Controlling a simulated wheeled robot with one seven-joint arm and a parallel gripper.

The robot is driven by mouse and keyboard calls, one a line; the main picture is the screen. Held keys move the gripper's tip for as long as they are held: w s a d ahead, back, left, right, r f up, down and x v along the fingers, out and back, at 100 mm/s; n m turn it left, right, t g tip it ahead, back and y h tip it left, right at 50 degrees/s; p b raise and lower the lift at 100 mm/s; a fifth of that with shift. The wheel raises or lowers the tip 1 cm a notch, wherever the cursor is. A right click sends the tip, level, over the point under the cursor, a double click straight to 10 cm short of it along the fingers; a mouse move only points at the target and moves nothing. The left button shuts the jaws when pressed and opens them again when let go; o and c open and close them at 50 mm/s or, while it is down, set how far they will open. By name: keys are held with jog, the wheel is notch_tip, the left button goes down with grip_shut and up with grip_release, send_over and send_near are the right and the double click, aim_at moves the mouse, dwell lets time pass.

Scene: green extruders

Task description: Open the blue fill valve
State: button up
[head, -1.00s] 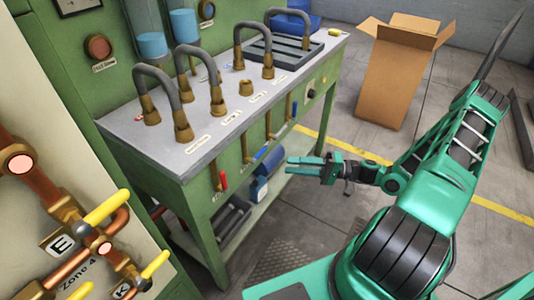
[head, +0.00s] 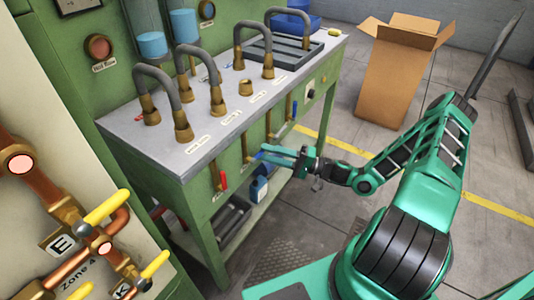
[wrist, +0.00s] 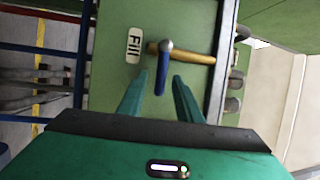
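The blue fill valve is a blue lever (wrist: 163,72) on a brass pipe, beside a "Fill" label (wrist: 133,45) on the green panel in the wrist view. My gripper (wrist: 160,78) is open, with one green finger on each side of the lever's free end in that picture. I cannot tell whether the fingers touch it. In the head view, my gripper (head: 268,153) is at the front of the bench, at the middle valve. It hides much of that blue lever.
A red-handled valve (head: 224,180) is left of my gripper, and another blue-handled valve (head: 294,108) is to the right. The grey bench top (head: 190,150) is above. A blue jug (head: 259,188) stands on the lower shelf. A cardboard box (head: 392,85) stands on the floor behind.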

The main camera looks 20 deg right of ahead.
jog(key=shift+w+a+r, duration=0.1)
jog(key=shift+w+a, duration=0.15)
jog(key=shift+a, duration=0.15)
grip_shut()
